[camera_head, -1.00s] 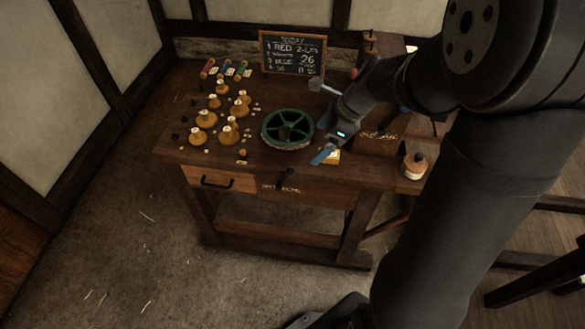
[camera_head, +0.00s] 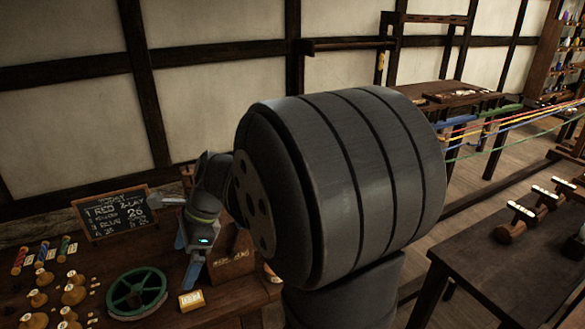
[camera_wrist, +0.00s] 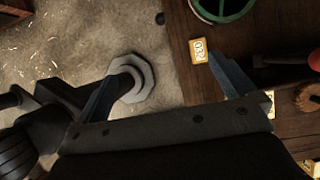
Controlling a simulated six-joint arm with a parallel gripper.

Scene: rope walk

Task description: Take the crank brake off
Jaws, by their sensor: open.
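My gripper (camera_head: 186,255) is open and empty above the workbench, between the green wheel (camera_head: 137,293) and the wooden box (camera_head: 232,264). In the wrist view its two blue fingers stand wide apart (camera_wrist: 170,78), with the bench edge between them. A dark rod (camera_wrist: 280,60) with a red knob (camera_wrist: 315,60) shows at the right edge of the wrist view, beyond the right finger. I cannot tell whether this is the crank brake. My arm hides much of the box in the head view.
A chalkboard (camera_head: 117,213) stands at the back of the bench. Small tan-topped pieces (camera_head: 74,292) crowd the left. A yellow tag (camera_head: 191,300) lies near the front edge. Coloured ropes (camera_head: 510,122) stretch at the right, behind another dark table (camera_head: 510,265).

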